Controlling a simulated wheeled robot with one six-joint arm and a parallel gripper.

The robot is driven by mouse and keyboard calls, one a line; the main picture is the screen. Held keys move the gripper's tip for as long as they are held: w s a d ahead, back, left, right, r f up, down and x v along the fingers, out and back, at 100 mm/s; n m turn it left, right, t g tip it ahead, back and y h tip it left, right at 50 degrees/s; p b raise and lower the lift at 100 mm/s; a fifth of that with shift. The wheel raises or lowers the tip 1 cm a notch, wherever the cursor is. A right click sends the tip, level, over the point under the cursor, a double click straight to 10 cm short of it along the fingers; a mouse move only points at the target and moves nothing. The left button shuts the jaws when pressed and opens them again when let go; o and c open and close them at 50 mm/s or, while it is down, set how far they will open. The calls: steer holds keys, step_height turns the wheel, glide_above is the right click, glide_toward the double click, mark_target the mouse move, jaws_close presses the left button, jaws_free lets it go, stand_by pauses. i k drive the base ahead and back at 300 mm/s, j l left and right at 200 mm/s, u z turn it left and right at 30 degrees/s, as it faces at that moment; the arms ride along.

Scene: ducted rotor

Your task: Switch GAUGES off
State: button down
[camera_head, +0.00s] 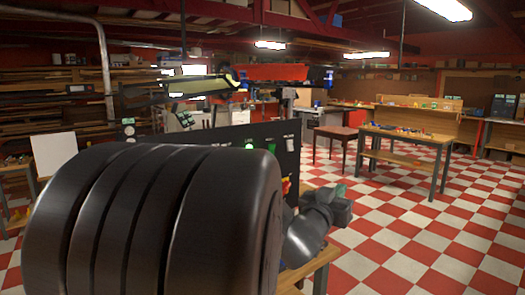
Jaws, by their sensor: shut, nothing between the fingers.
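A dark panel (226,135) stands on a bench beyond my arm, with a lit green lamp (249,147) at its upper part. A green switch-like part (271,148) and a pale one (289,143) sit to the right of the lamp. A red and yellow part (286,186) shows lower down. No label is legible, so I cannot tell which control is GAUGES or how it is set. My large black arm link hides the panel's lower left. My gripper (338,198) appears small and dark at the arm's end, right of the panel, shut and empty.
A wooden bench edge (312,268) shows under my wrist. A rotor-like assembly with a red body (276,72) stands behind the panel. A wooden table (408,136) with small coloured items is at the right. The checkered floor at right is clear.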

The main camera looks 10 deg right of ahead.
mark_target(290, 143)
steer(key=i+l+u, duration=0.15)
steer(key=l+u, duration=0.25)
steer(key=i+l+u, duration=0.1)
steer(key=l+u, duration=0.5)
steer(key=u, duration=0.15)
steer(key=l+u, duration=0.2)
steer(key=l, duration=1.7)
steer(key=i, duration=0.05)
